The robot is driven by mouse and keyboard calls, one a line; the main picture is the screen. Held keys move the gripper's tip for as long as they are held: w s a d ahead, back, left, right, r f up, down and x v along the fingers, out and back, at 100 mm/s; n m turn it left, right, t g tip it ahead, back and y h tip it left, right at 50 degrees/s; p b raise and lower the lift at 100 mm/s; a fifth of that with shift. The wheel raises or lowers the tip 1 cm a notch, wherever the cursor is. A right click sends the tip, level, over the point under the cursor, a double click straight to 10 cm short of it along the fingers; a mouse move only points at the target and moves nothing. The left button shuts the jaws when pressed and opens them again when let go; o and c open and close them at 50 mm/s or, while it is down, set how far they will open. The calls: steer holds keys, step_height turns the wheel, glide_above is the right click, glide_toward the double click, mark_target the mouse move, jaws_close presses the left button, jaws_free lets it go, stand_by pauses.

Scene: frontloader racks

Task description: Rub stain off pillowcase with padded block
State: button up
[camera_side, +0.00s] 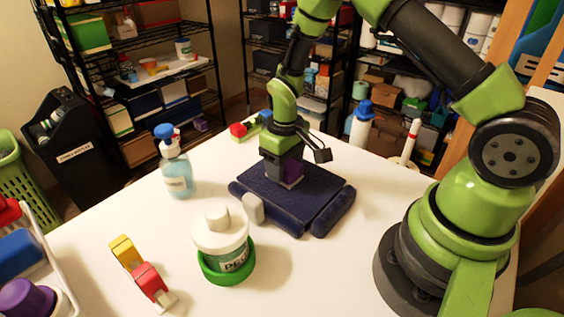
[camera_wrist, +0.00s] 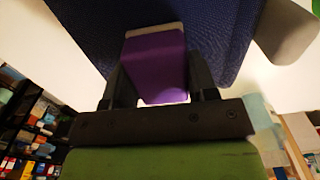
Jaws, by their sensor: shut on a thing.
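My gripper (camera_side: 283,158) is shut on a purple block (camera_side: 291,171) with a pale pad on its lower end. In the wrist view the purple block (camera_wrist: 156,68) sits between the two dark fingers, its pale edge toward the cloth. The dark blue pillowcase (camera_side: 315,199) lies on the white table with thick, rolled-looking sides. The block is over its far left part, and its pad looks at or very close to the cloth; contact is not certain. The pillowcase also fills the top of the wrist view (camera_wrist: 85,25). I see no stain; the block may hide it.
A grey rounded piece (camera_side: 253,209) stands at the pillowcase's near left edge. A white jar (camera_side: 220,235) in a green ring, a blue-capped spray bottle (camera_side: 176,170), and red and yellow pieces (camera_side: 148,281) stand on the table (camera_side: 105,220). A white bottle (camera_side: 361,128) is behind.

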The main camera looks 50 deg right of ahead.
steer(key=shift+s, duration=0.15)
steer(key=shift+s, duration=1.25)
steer(key=shift+w, duration=1.4)
steer(key=shift+w, duration=0.2)
steer(key=shift+w, duration=1.1)
steer(key=shift+s, duration=1.4)
